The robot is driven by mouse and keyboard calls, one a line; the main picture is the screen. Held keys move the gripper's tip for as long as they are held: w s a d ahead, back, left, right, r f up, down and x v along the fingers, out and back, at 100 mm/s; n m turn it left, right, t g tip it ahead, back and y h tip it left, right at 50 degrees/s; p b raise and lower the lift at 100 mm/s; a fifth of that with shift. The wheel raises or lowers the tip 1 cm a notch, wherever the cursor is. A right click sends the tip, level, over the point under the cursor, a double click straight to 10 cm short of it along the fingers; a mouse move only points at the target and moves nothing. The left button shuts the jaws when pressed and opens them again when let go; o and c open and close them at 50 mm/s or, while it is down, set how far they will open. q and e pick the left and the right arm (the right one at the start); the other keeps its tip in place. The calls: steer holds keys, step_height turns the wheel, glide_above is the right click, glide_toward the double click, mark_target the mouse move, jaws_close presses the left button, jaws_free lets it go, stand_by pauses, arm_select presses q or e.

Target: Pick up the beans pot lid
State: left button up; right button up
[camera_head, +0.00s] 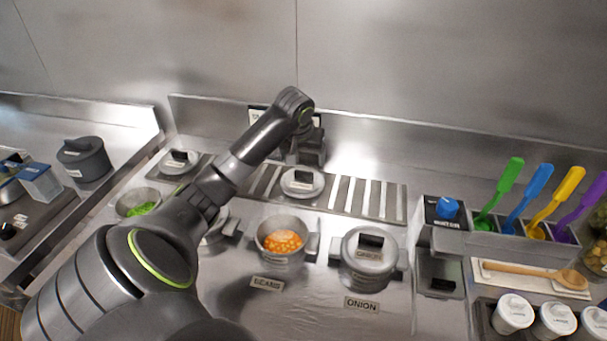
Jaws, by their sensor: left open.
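The beans pot (268,252) stands uncovered with orange beans in it, behind the BEANS label (267,284). A round grey lid (302,187) with a dark handle block lies on the slotted rack behind this pot; its own label is too small to read. It lies flat and apart from the pot. My left arm reaches across from the left, and my left gripper (304,164) points down at the back of this lid, open. Whether its fingers touch the handle cannot be told. My right gripper is not in view.
A lidded onion pot (369,262) stands right of the beans pot. Another lid (179,162) lies on the rack's left. A pot with green food (138,203) is partly behind my arm. Coloured spatulas (541,202) stand in a holder at right. The steel back wall (420,70) bounds the counter.

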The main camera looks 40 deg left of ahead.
mark_target(304, 173)
arm_select(q)
steer(key=x, duration=0.4)
steer(key=p+x, duration=0.1)
steer(key=x, duration=0.2)
steer(key=shift+s+a+f, duration=0.1)
steer(key=shift+a+f, duration=0.15)
steer(key=shift+a, duration=0.1)
steer(key=shift+f, duration=0.35)
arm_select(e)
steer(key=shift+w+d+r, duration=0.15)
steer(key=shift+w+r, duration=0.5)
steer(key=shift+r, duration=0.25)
